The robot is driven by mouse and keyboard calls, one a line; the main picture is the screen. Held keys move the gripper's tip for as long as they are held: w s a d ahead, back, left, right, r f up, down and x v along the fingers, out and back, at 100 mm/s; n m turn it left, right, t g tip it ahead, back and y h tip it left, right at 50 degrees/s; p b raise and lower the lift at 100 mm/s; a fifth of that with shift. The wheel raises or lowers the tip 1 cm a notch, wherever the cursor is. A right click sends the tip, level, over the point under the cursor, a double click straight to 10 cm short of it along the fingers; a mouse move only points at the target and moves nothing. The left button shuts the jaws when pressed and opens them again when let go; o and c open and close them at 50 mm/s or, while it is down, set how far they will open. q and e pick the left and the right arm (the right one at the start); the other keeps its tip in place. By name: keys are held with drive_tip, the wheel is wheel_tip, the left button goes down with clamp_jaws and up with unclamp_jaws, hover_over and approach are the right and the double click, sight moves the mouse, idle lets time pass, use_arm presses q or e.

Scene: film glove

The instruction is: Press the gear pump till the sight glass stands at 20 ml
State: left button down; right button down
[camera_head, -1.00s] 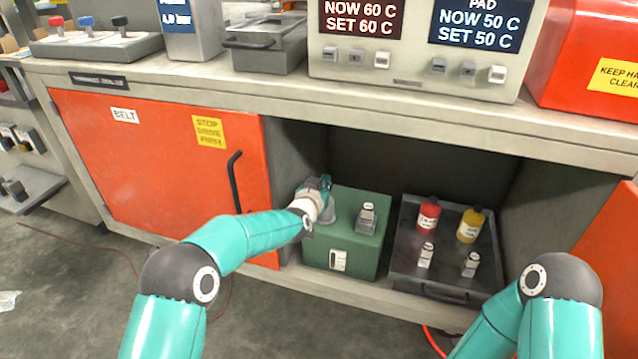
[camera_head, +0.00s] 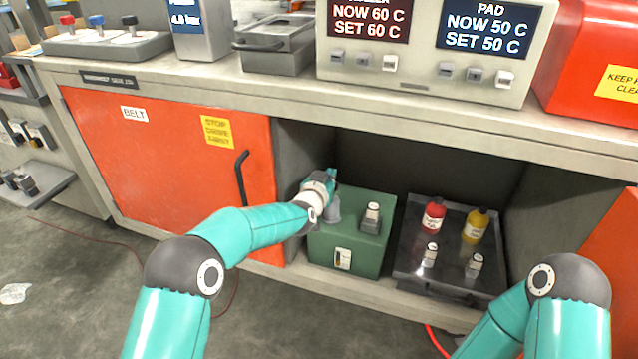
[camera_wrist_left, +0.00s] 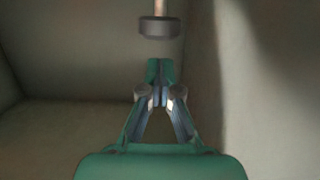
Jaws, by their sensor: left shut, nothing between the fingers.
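The green box (camera_head: 336,233), which I take for the gear pump's housing, stands in the open compartment under the bench. Its front has a small pale gauge plate (camera_head: 342,259) with a dark strip, perhaps the sight glass; its level is too small to read. My left gripper (camera_head: 332,176) is over the box's left rear, near a grey fitting (camera_head: 333,209) partly hidden by it. In the left wrist view the fingers (camera_wrist_left: 160,72) are shut and empty. A dark round knob (camera_wrist_left: 159,27) on a copper-coloured rod shows just beyond the tips, seemingly apart from them. My right gripper is out of view.
A small grey block with a white top (camera_head: 371,217) sits on the box. An orange door (camera_head: 165,170) and the bench edge bound the opening.

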use_arm(q)
drive_tip(key=p+v, duration=0.1)
drive_tip(key=v, duration=0.9)
drive_tip(key=shift+p, duration=0.35)
drive_tip(key=shift+f, duration=0.1)
drive_tip(key=a+f+n+g+y, duration=0.1)
drive_tip(key=a+f, duration=0.6)
drive_tip(key=s+a+f+n+g+y, duration=0.1)
drive_tip(key=s+a+f+g, duration=0.35)
drive_tip(key=s+f, duration=0.7)
drive_tip(key=s+f+n+g, duration=0.1)
drive_tip(key=s+f+g, duration=0.25)
drive_tip(key=s, duration=0.55)
drive_tip(key=s+d+f+n+g+h, duration=0.15)
drive_tip(key=s+f, duration=0.25)
drive_tip(key=s, duration=0.6)
drive_tip(key=s+f+n+g, duration=0.1)
drive_tip(key=s+f+g, duration=0.25)
drive_tip(key=s, duration=0.55)
wheel_tip(320, 180, up, 34)
drive_tip(key=p, duration=3.5)
